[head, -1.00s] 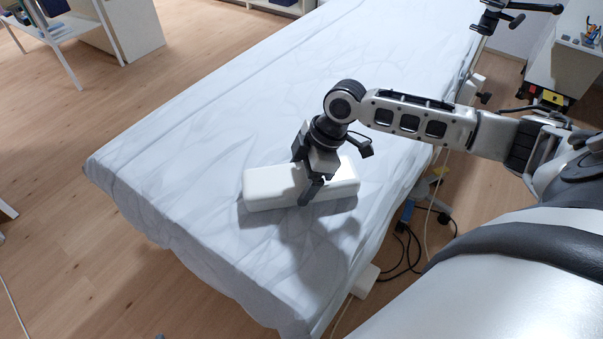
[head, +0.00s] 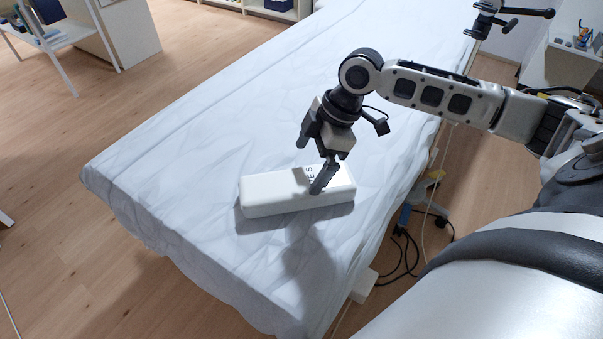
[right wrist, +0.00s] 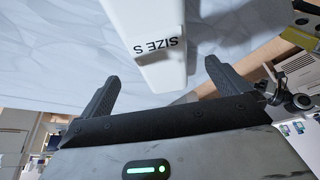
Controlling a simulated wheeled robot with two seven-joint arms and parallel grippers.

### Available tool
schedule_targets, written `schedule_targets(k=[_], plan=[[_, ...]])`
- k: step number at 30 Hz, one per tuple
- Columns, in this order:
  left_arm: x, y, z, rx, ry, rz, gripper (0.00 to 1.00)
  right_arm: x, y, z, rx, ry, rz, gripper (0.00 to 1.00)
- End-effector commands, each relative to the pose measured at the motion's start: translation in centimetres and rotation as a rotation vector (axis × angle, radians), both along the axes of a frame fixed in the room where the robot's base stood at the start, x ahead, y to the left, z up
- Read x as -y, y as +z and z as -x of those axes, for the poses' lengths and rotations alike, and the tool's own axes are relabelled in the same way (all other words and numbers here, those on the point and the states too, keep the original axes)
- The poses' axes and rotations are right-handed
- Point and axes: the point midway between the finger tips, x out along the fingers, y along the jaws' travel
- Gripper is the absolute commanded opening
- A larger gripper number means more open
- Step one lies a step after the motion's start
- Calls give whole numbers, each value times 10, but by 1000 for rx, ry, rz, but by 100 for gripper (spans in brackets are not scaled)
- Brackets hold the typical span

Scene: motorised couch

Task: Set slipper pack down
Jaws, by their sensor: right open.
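The slipper pack (head: 272,192) is a long white box lying flat on the sheet-covered couch (head: 170,165). Dark lettering shows on its top near the right end. In the right wrist view the pack (right wrist: 146,22) reads "SIZE S" and shows between and beyond the fingertips. My right gripper (head: 313,166) is open and empty, just above the pack's right part. In the head view one finger overlaps the pack's top and near side. The right gripper (right wrist: 161,72) also shows in the wrist view with its fingers spread. My left gripper is not in view.
The couch top around the pack is clear, with the couch's edge to the left and front. A white shelf unit (head: 75,38) stands at the back left. Dark cables (head: 405,252) lie on the wooden floor right of the couch.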

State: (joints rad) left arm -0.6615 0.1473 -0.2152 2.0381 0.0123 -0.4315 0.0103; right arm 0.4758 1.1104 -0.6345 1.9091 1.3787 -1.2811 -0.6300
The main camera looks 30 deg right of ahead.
Motion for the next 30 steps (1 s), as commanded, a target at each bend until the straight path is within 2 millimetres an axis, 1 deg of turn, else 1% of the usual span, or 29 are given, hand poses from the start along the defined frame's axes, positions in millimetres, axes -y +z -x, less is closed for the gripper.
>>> schedule_targets(k=[1,3,6,9,14,30], plan=[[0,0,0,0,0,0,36,5,11,1,3,-2,3,100],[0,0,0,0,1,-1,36,9,22,3,3,0,2,100],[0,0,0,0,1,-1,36,14,35,5,0,-1,1,100],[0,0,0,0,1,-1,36,17,44,7,0,-1,1,100],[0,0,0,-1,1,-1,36,18,48,8,-1,0,0,100],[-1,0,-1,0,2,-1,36,18,48,8,-1,-1,-1,100]])
